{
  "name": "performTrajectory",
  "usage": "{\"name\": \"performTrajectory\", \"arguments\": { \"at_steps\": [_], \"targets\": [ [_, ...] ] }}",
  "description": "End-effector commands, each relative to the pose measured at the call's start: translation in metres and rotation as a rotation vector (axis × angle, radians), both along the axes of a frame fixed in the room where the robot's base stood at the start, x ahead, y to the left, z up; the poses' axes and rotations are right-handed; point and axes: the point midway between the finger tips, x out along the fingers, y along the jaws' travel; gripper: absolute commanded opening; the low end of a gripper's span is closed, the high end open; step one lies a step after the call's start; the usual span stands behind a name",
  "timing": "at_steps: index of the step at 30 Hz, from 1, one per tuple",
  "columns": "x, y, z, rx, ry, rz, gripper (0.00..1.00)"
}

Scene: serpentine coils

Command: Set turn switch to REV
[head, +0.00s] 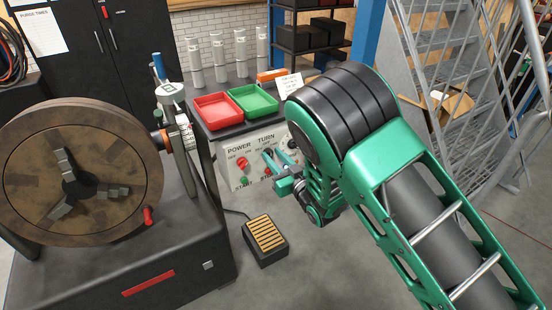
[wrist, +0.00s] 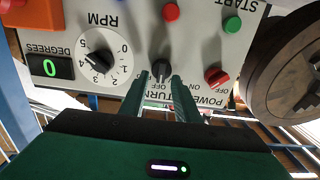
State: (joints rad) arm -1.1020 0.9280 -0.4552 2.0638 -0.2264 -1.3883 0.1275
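The turn switch (wrist: 161,69) is a small black knob on the white control panel (wrist: 125,72), seen upside down in the wrist view above the TURN label. My gripper (wrist: 160,78) points at the panel with its two green fingers apart, one on each side of the knob. The knob shows in the gap at the fingertips. I cannot tell whether either finger touches it. The label for the knob's present position is not readable. In the head view my gripper (head: 274,164) is in front of the panel (head: 228,150) and hides the turn switch.
The red power switch (wrist: 216,77), green start button (wrist: 232,25), red button (wrist: 171,12) and RPM dial (wrist: 98,55) surround the knob. A green display (wrist: 50,68) reads 0. A round chuck (head: 80,180) stands left of the panel. A foot pedal (head: 265,238) lies on the floor.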

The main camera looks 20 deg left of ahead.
Motion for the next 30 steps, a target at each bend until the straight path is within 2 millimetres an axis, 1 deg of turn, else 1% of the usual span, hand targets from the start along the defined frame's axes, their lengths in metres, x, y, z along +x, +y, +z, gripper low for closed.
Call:
{"name": "performTrajectory", "arguments": {
  "at_steps": [3,4,7,10,11,12,20,30],
  "targets": [
    [-0.0001,0.0,0.0001,0.0,0.0,0.0,0.29],
    [-0.0002,0.0001,0.0001,0.0,0.0,0.0,0.24],
    [-0.0002,0.0001,0.0001,0.0,0.0,0.0,0.0],
    [-0.0002,-0.0001,0.0,0.0,0.0,0.0,0.0],
    [-0.0033,-0.0022,-0.0018,-0.005,-0.001,0.005,0.0],
    [-0.0008,-0.0021,-0.0004,-0.002,-0.001,0.001,0.0],
    [-0.0006,0.0001,-0.0002,-0.033,-0.037,0.0,0.0],
    [-0.0022,0.0024,-0.0004,-0.181,-0.211,0.0,0.0]
  ]
}}
